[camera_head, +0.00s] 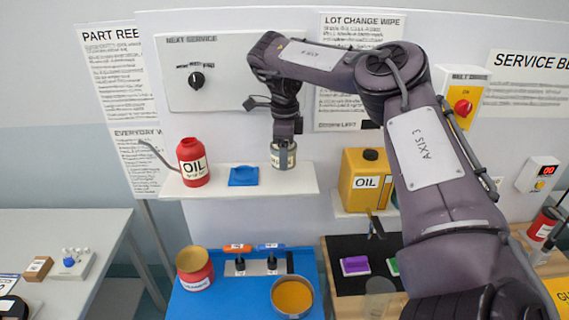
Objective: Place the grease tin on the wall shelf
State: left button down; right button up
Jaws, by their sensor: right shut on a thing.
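The small grey tin with a pale label, taken as the grease tin (283,158), is upright at the right part of the white wall shelf (285,184). My right gripper (283,142) points straight down and is shut on its upper part. The tin's base is over the shelf board; I cannot tell whether it touches. The label's print is too small to read. My left gripper is not in view.
A red oil can (193,164) and a blue pad (243,176) share the shelf to the left. A yellow oil can (364,182) stands on a separate bracket to the right. Below, a blue mat (236,303) holds a red tin (194,270) and an open tin of orange stuff (292,297).

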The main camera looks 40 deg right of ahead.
aim_at(285, 177)
notch_tip(285, 177, down, 4)
jog(key=shift+s+d+r, duration=0.1)
jog(key=shift+s, duration=0.05)
jog(key=shift+w+d+f, duration=0.1)
jog(key=shift+w+f, duration=0.2)
jog(key=shift+f, duration=0.2)
jog(key=shift+s, duration=0.1)
jog(key=o, duration=1.1)
jog(key=shift+f, duration=0.1)
jog(key=shift+r, duration=3.9)
jog(key=shift+f, duration=0.1)
